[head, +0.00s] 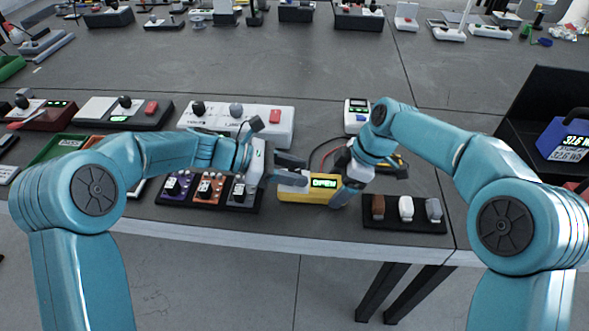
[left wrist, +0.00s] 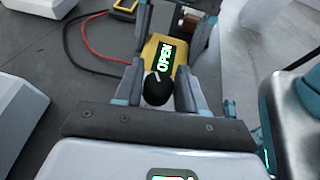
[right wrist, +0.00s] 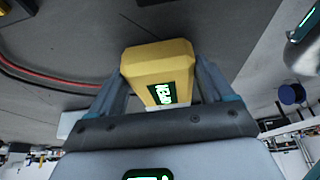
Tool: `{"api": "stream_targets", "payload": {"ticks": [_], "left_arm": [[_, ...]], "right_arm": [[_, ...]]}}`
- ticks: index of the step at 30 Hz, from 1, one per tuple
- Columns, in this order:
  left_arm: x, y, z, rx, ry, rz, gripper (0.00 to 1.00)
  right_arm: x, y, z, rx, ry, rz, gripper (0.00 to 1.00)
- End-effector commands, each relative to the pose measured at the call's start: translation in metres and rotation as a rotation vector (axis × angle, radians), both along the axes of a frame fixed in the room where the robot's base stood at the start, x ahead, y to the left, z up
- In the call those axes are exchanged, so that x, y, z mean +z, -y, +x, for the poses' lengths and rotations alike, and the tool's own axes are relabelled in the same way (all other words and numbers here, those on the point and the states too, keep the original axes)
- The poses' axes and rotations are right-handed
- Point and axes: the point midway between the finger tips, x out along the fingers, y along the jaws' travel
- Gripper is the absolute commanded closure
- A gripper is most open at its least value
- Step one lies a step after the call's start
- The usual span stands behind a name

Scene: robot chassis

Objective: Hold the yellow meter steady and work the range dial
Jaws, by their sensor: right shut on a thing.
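The yellow meter (head: 322,196) lies near the table's front edge with a lit green display reading OPEN. My right gripper (head: 346,182) is shut on the meter, with a finger on each side of its body (right wrist: 158,56) in the right wrist view. My left gripper (head: 289,170) is at the meter's left end. In the left wrist view its fingers stand apart on either side of the black range dial (left wrist: 157,89), which has a white pointer mark. I cannot tell whether they touch it. The dial is hidden in the head view.
A black tray with several small dials (head: 208,190) lies left of the meter. A black holder with three small pieces (head: 405,208) lies right. A white box with knobs (head: 250,119) stands behind. Red and black leads (left wrist: 88,47) run beside the meter. A blue meter (head: 566,139) is far right.

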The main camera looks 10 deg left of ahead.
Motion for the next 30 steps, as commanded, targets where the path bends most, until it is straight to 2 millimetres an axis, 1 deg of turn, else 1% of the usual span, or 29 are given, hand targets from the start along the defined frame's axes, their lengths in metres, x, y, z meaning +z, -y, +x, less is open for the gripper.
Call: {"api": "stream_targets", "payload": {"ticks": [1,2,10,13,17,21,24,27,30], "left_arm": [[0.0,0.0,0.0,-0.001,0.001,0.0,0.43],[0.0,0.0,0.0,-0.001,0.001,0.0,0.41],[0.0,-0.001,0.0,0.002,0.001,0.0,0.41],[0.003,-0.008,0.0,0.004,0.002,0.0,0.41],[0.012,-0.03,-0.003,0.006,0.003,0.001,0.41],[0.025,-0.061,-0.007,0.007,0.004,0.001,0.41],[0.033,-0.08,-0.011,0.004,0.003,0.0,0.41],[0.04,-0.095,-0.013,0.004,0.003,0.001,0.41],[0.044,-0.105,-0.014,0.002,0.002,0.001,0.41]], "right_arm": [[-0.001,0.0,0.0,0.0,-0.001,-0.001,0.65],[-0.001,0.0,0.0,0.0,-0.001,-0.001,0.65],[-0.001,0.0,0.0,0.0,-0.001,-0.001,0.65],[-0.001,0.0,0.0,0.0,-0.001,-0.001,0.65],[-0.001,0.0,0.0,0.0,0.0,-0.001,0.65],[-0.001,0.0,0.0,-0.001,0.0,-0.001,0.65],[-0.001,0.0,0.0,-0.001,0.0,-0.001,0.65],[-0.001,0.0,0.0,-0.001,0.0,-0.001,0.65],[-0.001,0.0,0.0,-0.001,0.0,-0.001,0.65]]}}
